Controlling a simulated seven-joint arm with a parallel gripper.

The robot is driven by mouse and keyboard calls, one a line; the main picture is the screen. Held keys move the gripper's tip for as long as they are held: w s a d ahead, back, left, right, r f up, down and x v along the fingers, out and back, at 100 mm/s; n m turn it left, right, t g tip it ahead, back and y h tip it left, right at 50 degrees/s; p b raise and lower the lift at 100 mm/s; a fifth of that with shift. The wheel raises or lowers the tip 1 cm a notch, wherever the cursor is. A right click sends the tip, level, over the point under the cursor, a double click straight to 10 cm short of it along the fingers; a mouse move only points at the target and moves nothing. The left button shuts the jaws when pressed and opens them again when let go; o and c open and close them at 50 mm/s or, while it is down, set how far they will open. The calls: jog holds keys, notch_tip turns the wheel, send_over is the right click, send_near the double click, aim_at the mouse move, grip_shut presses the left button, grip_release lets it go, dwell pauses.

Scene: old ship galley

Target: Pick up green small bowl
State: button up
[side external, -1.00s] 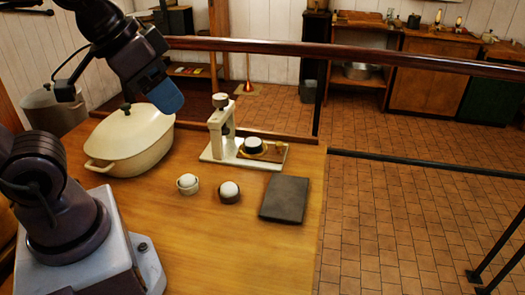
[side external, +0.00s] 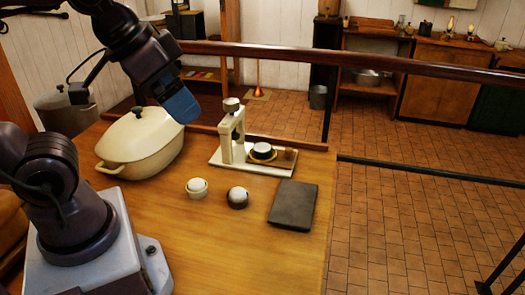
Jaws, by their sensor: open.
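I cannot make out a clearly green small bowl. Two small round cups stand on the wooden table in the side view: a pale cream one (side external: 196,191) and a dark one (side external: 237,202) to its right, each with a white rounded top. My gripper (side external: 183,108), with a blue end, hangs in the air above the table, behind and above the cups and close to the large pot in the picture. It is open, and no object shows in it. Its fingers are small and hard to separate here.
A large cream lidded pot (side external: 140,152) stands at the table's left. A white press-like stand (side external: 228,150) with a dark round piece on its base is behind the cups. A dark flat book (side external: 293,205) lies at right. The table's front is clear. A rail (side external: 350,60) runs behind.

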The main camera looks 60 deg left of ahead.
jog(key=m+g+y, duration=0.3)
jog(key=m+y, duration=0.9)
jog(key=m, duration=0.8)
send_near(263, 148)
jog(key=x, duration=0.6)
jog(key=r+x, duration=0.1)
jog(key=x, duration=0.2)
jog(key=shift+w+a, duration=0.15)
jog(key=shift+a, duration=0.4)
jog(key=c, duration=1.1)
